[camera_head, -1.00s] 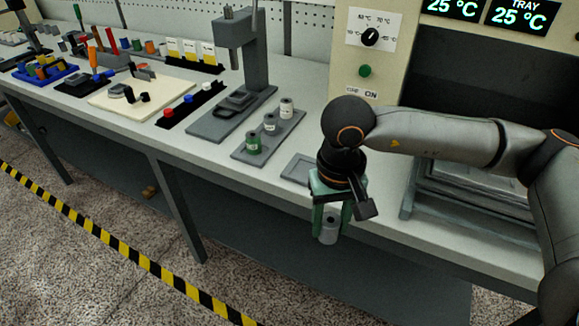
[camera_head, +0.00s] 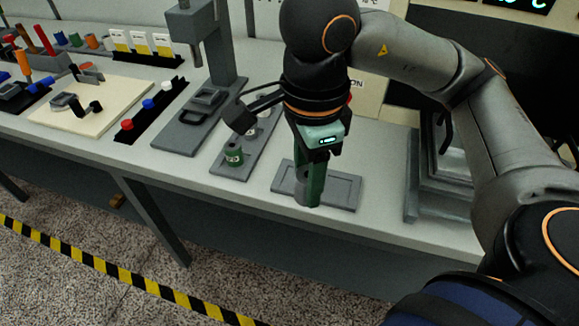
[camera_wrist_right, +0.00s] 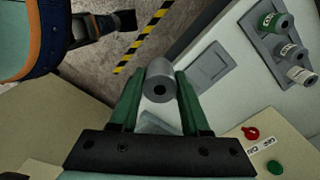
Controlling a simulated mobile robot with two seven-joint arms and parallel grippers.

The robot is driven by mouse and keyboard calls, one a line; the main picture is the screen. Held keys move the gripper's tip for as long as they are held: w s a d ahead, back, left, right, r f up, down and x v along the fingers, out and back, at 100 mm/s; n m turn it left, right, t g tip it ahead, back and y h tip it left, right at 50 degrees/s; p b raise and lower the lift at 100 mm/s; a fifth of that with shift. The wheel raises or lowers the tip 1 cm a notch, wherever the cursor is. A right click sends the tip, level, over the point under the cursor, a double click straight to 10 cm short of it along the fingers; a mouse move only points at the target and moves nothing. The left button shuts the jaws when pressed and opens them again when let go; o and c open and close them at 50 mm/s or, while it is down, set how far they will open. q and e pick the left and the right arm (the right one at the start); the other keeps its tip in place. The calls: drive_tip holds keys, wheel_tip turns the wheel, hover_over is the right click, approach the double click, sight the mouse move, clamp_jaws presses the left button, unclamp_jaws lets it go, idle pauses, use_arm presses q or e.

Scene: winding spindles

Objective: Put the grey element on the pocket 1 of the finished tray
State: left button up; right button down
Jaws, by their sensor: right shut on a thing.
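My right gripper (camera_head: 311,190) is shut on the grey element (camera_head: 301,192), a short cylinder held upright by its sides. I cannot tell which pocket is number 1. My left gripper is not identifiable.
A second grey tray (camera_head: 228,172) left of the flat one holds a green labelled spindle (camera_head: 234,155) and others partly hidden by my wrist. A press (camera_head: 205,102) stands further left. A grey stepped fixture (camera_head: 440,185) is at the right. The table's front edge is close.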

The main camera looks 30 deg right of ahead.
drive_tip(key=shift+w+d, duration=0.1)
drive_tip(key=shift+w, duration=0.1)
drive_tip(key=w+d+f, duration=0.2)
drive_tip(key=w, duration=0.1)
drive_tip(key=w+d+f, duration=0.2)
drive_tip(key=w+f, duration=0.1)
drive_tip(key=w, duration=0.1)
drive_tip(key=w+d+f, duration=0.1)
drive_tip(key=w+f, duration=0.2)
drive_tip(key=shift+w+d+f+p, duration=0.15)
drive_tip(key=shift+w+d+p, duration=0.2)
drive_tip(key=shift+w+d, duration=0.05)
drive_tip(key=shift+w+d+f, duration=0.1)
drive_tip(key=shift+w+f, duration=0.25)
drive_tip(key=shift+f, duration=0.05)
drive_tip(key=f, duration=0.3)
drive_tip(key=shift+w+d+f+p, duration=0.15)
drive_tip(key=shift+w+d+p, duration=0.05)
drive_tip(key=shift+p, duration=0.1)
drive_tip(key=shift+f, duration=0.2)
drive_tip(key=shift+f, duration=0.1)
